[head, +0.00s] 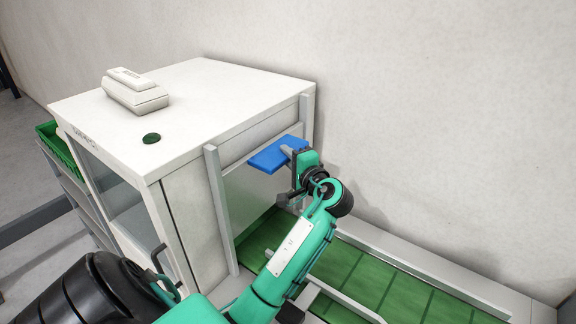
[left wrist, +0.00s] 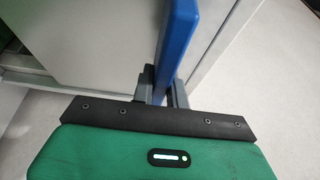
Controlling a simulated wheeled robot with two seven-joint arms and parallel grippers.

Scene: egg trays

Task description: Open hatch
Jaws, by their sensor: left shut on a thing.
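The hatch (head: 252,195) is a pale panel in the side of the white cabinet (head: 185,120), between two upright rails. A flat blue handle (head: 270,158) sticks out near its top. My left gripper (head: 288,154) is shut on the blue handle. In the left wrist view the blue handle (left wrist: 178,45) stands between the grey fingers (left wrist: 162,88), with pale panels behind it. The gripper hides part of the handle and the panel's right side. Green conveyor belt (head: 257,242) shows below the panel's lower edge. My right gripper is not in view.
The green belt runs toward the lower right between pale side rails (head: 430,270). A green crate (head: 55,145) stands at the left. A plain wall rises close behind.

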